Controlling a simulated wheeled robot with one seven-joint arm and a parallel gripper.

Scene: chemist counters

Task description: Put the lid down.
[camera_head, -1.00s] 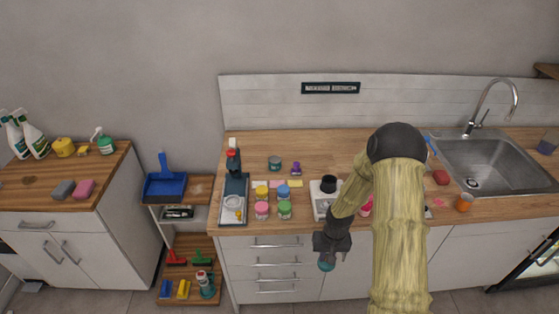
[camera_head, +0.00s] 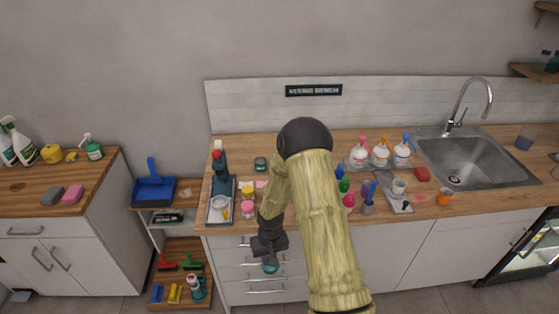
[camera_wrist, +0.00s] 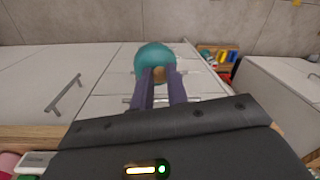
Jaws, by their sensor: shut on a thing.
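The lid is a round teal piece (camera_wrist: 155,56). In the wrist view it sits at the tips of my gripper (camera_wrist: 160,82), with a small brownish patch showing between the fingers. The fingers are shut on it. In the head view my gripper (camera_head: 269,258) hangs in front of the white drawers, below the counter's front edge, and the lid (camera_head: 270,268) shows at its lower end. A small teal-dark jar (camera_head: 260,163) stands on the wooden counter (camera_head: 290,145).
My arm covers the counter's middle. Coloured jars (camera_head: 248,209), a dark stand (camera_head: 219,187), wash bottles (camera_head: 380,153) and a cup (camera_head: 399,187) crowd the counter. The sink (camera_head: 465,160) is at right. A low shelf with brushes (camera_head: 180,275) stands left of the drawers.

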